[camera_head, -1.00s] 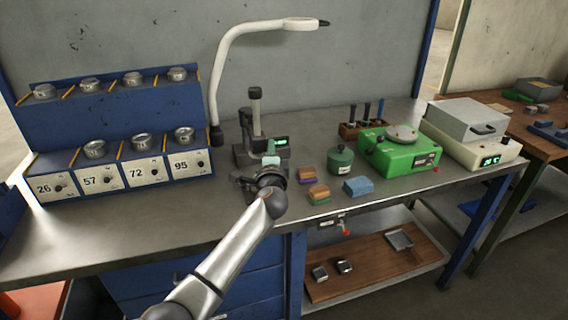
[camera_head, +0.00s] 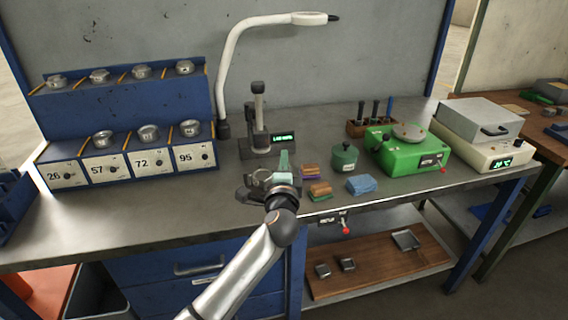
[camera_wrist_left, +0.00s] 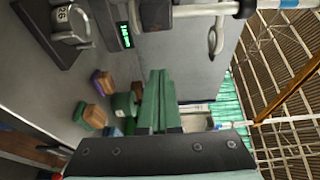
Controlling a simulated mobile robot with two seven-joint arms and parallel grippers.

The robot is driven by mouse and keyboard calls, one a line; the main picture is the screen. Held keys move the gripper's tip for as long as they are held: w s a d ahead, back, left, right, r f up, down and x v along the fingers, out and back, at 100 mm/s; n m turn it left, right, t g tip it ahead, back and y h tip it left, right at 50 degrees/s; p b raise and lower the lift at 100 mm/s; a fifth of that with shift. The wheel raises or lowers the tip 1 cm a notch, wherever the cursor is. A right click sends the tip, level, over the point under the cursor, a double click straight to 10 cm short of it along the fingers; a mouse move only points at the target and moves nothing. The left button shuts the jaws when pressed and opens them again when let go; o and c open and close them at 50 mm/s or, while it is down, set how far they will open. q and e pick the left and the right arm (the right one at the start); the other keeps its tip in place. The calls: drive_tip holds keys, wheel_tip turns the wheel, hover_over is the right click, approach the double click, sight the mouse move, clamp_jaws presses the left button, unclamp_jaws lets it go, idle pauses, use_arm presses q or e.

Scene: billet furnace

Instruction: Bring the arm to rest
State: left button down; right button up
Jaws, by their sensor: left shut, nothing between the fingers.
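My left gripper (camera_head: 284,160) is above the bench in front of the grey stand tester. Its green fingers point up in the head view and are shut with nothing between them; they also show closed together in the left wrist view (camera_wrist_left: 157,100). My left arm comes up from the bottom of the head view. A metal cup with a number tag (camera_wrist_left: 68,22) sits on a dark base at the upper left of the wrist view, apart from the fingers. In the head view the gripper and wrist partly hide that base. My right gripper is not in view.
The grey tester with a green display (camera_head: 283,138) stands behind the gripper. A blue rack (camera_head: 125,110) with cups is left. The bench front left is clear.

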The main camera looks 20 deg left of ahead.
use_arm(q)
drive_tip(key=s+d+f+n+g+h, duration=0.2)
drive_tip(key=s+f, duration=0.5)
drive_tip(key=f, duration=0.3)
drive_tip(key=s+d+f+n+g+h, duration=0.1)
drive_tip(key=s+f+n+g+h, duration=0.15)
drive_tip(key=s+f, duration=0.65)
drive_tip(key=s+d+f+n+g+h, duration=0.1)
drive_tip(key=s+f+n, duration=0.3)
drive_tip(key=s, duration=0.5)
drive_tip(key=s+d+f+n+g+h, duration=0.1)
drive_tip(key=s+f+n+g+h, duration=0.1)
drive_tip(key=s+f, duration=0.7)
drive_tip(key=shift+s+n+h+p, duration=0.35)
drive_tip(key=shift+s+n, duration=0.3)
drive_tip(key=shift+n, duration=0.2)
